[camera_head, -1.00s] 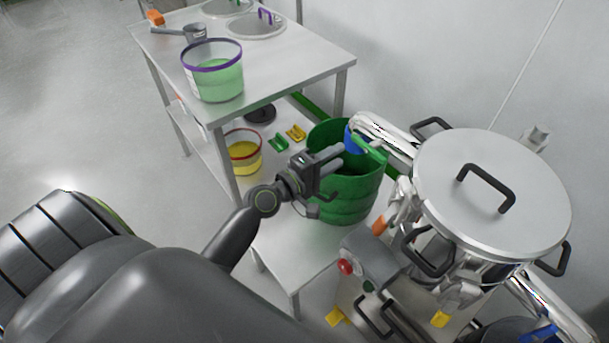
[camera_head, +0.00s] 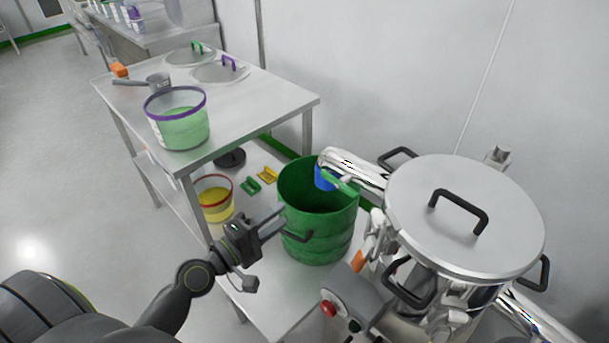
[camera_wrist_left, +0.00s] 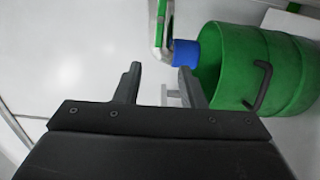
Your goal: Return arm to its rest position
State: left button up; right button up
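My left gripper (camera_head: 273,222) is just left of the green drum (camera_head: 318,236) in the head view, in front of its side and apart from its rim as far as I can see. In the left wrist view, the two fingers of the left gripper (camera_wrist_left: 161,82) stand apart with nothing between them. The green drum (camera_wrist_left: 285,72) is to the right of the fingers there, with its black handle facing the camera. My left arm comes in from the lower left. My right gripper is in neither view.
A steel vessel with a lid (camera_head: 465,215) stands at the right, its pipe with a blue end (camera_head: 324,177) over the drum. A steel table (camera_head: 265,103) holds a clear bucket of green material (camera_head: 180,128). A yellow-filled bucket (camera_head: 214,203) sits on the lower shelf. Floor at left is clear.

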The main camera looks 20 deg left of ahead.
pick_arm(q)
jog(key=s+d+f+m+g+y, duration=0.1)
jog(key=s+d+f+m+g, duration=0.2)
jog(key=s+f+m+g, duration=0.5)
jog(key=s+a+f+m+g+y, duration=0.2)
jog(key=s+a+m+g+y, duration=0.15)
jog(key=s, duration=0.35)
jog(key=s+a+f+m+g+y, duration=0.2)
jog(key=s+a+y, duration=0.15)
jog(key=s, duration=0.25)
notch_tip(320, 180, down, 22)
jog(key=a+f+g+p, duration=0.1)
jog(key=a, duration=0.1)
jog(key=s+d+f+g+p, duration=0.1)
jog(key=s+f, duration=1.4)
jog(key=shift+s+d+f+h, duration=0.2)
jog(key=shift+f+h, duration=0.05)
jog(key=shift+h, duration=0.15)
